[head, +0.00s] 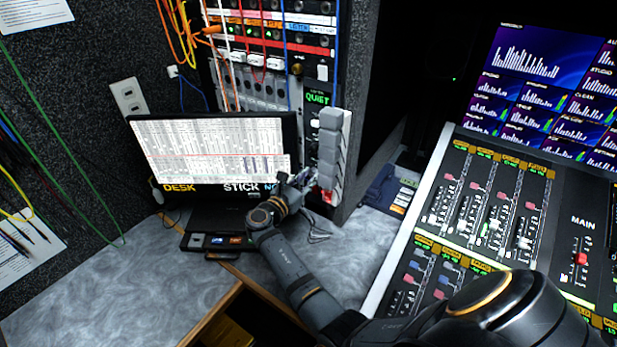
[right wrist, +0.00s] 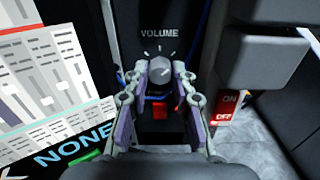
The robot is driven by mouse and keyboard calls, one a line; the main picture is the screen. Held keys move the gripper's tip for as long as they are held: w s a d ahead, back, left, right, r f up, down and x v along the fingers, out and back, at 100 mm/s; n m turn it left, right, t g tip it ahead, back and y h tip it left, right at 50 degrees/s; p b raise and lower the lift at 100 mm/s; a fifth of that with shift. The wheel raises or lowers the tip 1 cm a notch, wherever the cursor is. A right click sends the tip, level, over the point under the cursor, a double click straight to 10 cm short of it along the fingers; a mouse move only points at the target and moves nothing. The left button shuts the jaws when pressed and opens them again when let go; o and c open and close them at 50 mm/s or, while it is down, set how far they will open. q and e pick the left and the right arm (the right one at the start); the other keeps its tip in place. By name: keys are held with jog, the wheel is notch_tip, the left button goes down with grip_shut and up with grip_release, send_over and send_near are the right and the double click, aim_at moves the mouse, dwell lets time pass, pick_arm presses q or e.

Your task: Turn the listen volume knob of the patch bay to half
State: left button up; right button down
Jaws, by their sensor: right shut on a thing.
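In the right wrist view the grey round volume knob (right wrist: 160,67) sits under the white word VOLUME on a black panel, with short tick marks around its top. My right gripper (right wrist: 160,75) has one fingertip on each side of the knob and is shut on it. In the head view my right gripper (head: 308,181) reaches the lower front of the patch bay rack (head: 270,60), right of the screen. The knob cannot be made out there. My left gripper is not in view.
A red switch (right wrist: 159,110) sits just below the knob, and a lit ON/OFF switch (right wrist: 227,118) to its right. A screen (head: 210,150) stands left of my right gripper. Patch cables hang above. A mixing console (head: 490,215) fills the right side.

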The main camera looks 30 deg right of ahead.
jog(key=shift+r+n+p, duration=0.2)
jog(key=shift+n+p, duration=0.1)
jog(key=shift+p, duration=0.3)
jog(key=n+p, duration=0.6)
jog(key=p, duration=0.2)
jog(key=shift+n, duration=0.3)
jog(key=n+p, duration=0.2)
jog(key=shift+n, duration=0.4)
jog(key=n+p, duration=0.1)
jog(key=n, duration=0.1)
jog(key=shift+f+n+p, duration=0.1)
jog(key=shift+n+p, duration=0.25)
jog(key=shift+n, duration=0.05)
jog(key=shift+n+p, duration=0.5)
jog(key=shift+n, duration=0.7)
jog(key=shift+f+n+p, duration=0.15)
jog(key=shift+n+p, duration=0.25)
jog(key=shift+n, duration=1)
jog(key=c, duration=1.4)
grip_release()
